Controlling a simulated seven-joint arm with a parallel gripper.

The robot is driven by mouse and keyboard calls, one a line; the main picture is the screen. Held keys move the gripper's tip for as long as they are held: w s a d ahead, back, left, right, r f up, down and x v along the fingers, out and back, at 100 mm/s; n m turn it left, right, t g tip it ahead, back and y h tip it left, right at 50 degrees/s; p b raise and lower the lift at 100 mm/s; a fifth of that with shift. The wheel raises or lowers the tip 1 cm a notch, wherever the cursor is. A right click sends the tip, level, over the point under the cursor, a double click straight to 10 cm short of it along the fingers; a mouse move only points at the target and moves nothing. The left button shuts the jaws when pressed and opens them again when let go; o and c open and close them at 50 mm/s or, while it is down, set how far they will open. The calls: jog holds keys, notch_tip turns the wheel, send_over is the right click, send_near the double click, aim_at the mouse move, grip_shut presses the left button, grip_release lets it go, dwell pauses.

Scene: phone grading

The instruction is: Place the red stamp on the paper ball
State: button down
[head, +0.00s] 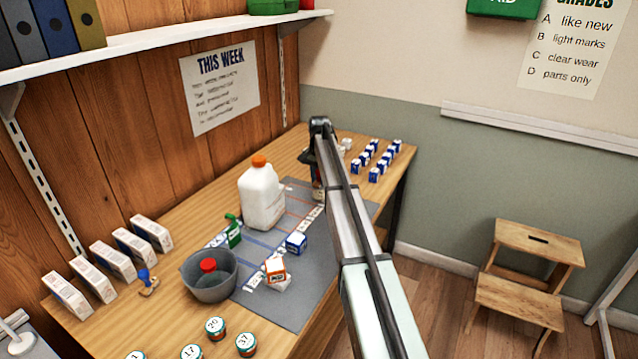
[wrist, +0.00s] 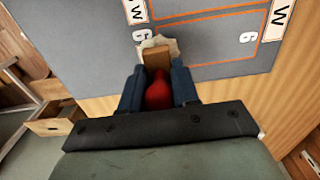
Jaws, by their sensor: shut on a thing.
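My gripper (wrist: 157,78) is shut on the red stamp, with one dark blue finger on each side of it. In the wrist view, the stamp's red handle (wrist: 158,95) lies between the fingers and its wooden block (wrist: 155,58) points away from the palm. The crumpled whitish paper ball (wrist: 171,45) shows around the far end of the block, on the grey mat (wrist: 215,52). The block overlaps the ball; I cannot tell whether they touch. In the head view, my arm hides most of the gripper, and I cannot make out the ball there.
A white jug (head: 262,197) with an orange cap stands left of my arm. A grey bowl (head: 212,285) holds a red-topped thing. A blue stamp (head: 148,284), small cartons (head: 296,242) and numbered jars (head: 215,328) stand nearer. Several blue-and-white boxes (head: 376,174) stand at the far right.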

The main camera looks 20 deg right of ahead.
jog(key=shift+f, duration=0.95)
jog(key=shift+f, duration=0.1)
jog(key=c, duration=0.8)
grip_release()
jog(key=shift+c, duration=0.2)
notch_tip(320, 180, up, 12)
jog(key=shift+r, duration=0.1)
